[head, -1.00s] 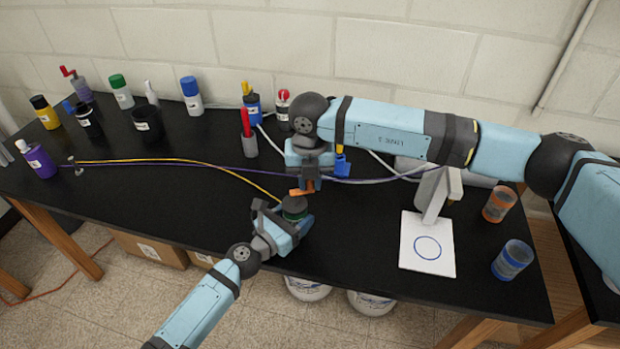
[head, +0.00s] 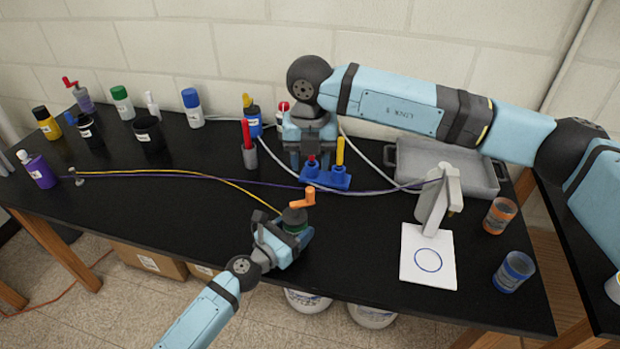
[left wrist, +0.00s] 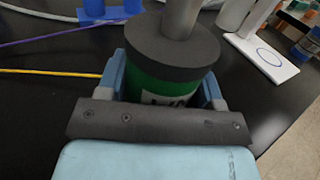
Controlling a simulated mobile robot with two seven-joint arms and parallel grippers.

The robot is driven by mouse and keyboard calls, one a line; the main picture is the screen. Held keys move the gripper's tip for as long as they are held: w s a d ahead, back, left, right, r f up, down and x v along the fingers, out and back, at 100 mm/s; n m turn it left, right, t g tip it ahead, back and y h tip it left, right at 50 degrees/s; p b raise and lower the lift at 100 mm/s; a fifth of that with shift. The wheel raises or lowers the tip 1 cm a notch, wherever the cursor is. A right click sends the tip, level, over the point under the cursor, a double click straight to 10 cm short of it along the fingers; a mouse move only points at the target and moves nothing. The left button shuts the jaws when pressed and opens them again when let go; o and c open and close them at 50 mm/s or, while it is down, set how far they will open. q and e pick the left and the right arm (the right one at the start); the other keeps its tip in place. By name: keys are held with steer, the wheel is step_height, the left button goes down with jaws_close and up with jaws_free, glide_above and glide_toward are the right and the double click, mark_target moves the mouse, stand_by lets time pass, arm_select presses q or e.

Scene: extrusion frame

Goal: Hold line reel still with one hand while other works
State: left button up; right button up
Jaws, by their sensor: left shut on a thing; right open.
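The line reel (head: 295,217) is a short dark and green cylinder with an orange crank handle (head: 303,196) on top, standing at the table's front. My left gripper (head: 297,237) is shut around its body; the left wrist view shows the green body and white label (left wrist: 168,98) between the fingers, under a wide dark cap (left wrist: 172,48). A yellow line (head: 190,173) runs from the reel toward a small post (head: 76,177) at the left. My right gripper (head: 312,158) is open behind the reel, over a blue stand (head: 325,178), its fingers either side of a red-topped piece (head: 311,161).
A purple line (head: 230,182) crosses the table behind the reel. Several bottles and cups line the left and back. A grey bracket (head: 437,205), a white card with a blue circle (head: 421,278), a grey tray (head: 487,178) and two jars (head: 513,271) are at the right.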

mark_target(310, 189)
steer(key=shift+r, duration=1.65)
steer(key=shift+f, duration=0.2)
step_height(310, 189, down, 12)
steer(key=shift+r, duration=0.1)
jaws_close()
